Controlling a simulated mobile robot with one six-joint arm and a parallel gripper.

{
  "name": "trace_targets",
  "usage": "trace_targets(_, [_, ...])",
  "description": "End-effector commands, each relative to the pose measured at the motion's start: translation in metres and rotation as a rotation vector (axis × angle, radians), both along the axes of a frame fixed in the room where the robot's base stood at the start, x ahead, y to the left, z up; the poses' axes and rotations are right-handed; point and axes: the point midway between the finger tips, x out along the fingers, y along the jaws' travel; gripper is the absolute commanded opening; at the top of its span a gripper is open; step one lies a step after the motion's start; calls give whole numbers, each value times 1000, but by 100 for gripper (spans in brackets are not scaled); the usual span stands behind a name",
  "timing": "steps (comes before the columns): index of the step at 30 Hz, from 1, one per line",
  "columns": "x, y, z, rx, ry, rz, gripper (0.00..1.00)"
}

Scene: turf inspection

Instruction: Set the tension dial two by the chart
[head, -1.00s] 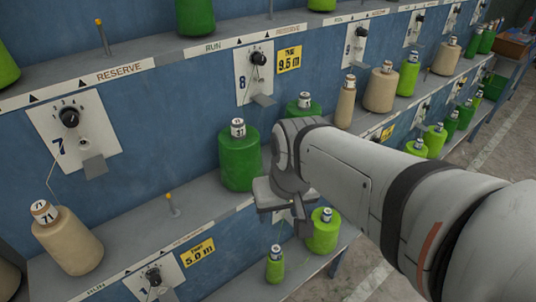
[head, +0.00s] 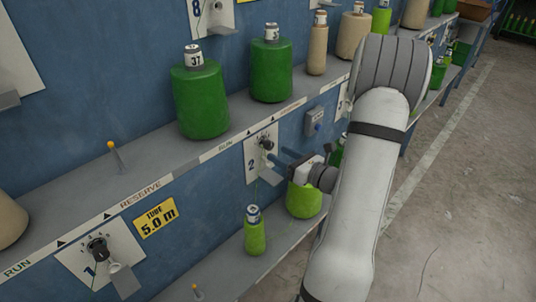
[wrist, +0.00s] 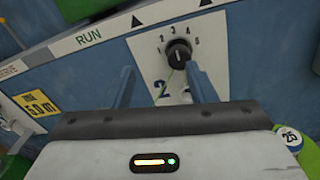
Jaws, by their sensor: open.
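The dial two plate (head: 250,166) is white, marked 2, on the blue panel below a RUN strip. Its black dial (head: 267,143) is a round knob. My gripper (head: 285,163) is in front of the plate. In the wrist view its two blue-grey fingers (wrist: 160,70) are spread apart with nothing between them, and the knob shows above and near the right fingertip. I see no chart that I can read.
A yellow TUBE 5.0 m label (head: 160,218) is left of the plate. Dial one (head: 97,249) is at lower left. Dark green cones (head: 200,100) stand on the shelf above. Light green cones (head: 255,236) stand below. Open floor (head: 460,200) lies to the right.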

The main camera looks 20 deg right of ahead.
Motion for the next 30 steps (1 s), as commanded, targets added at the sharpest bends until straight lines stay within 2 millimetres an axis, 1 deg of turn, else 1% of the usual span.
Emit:
trace_targets(1, [0, -11, -10, 25, 2, -40, 51])
trace_targets(4, [4, -19, -14, 47, 0, -78, 51])
trace_targets(8, [19, -14, -13, 48, -1, -79, 51])
trace_targets(12, [41, -5, -14, 48, 0, -78, 51])
trace_targets(18, [66, 4, -13, 47, 0, -78, 51])
trace_targets(22, [73, 7, -13, 47, 1, -78, 51])
trace_targets(30, [74, 7, -13, 48, 0, -79, 51])
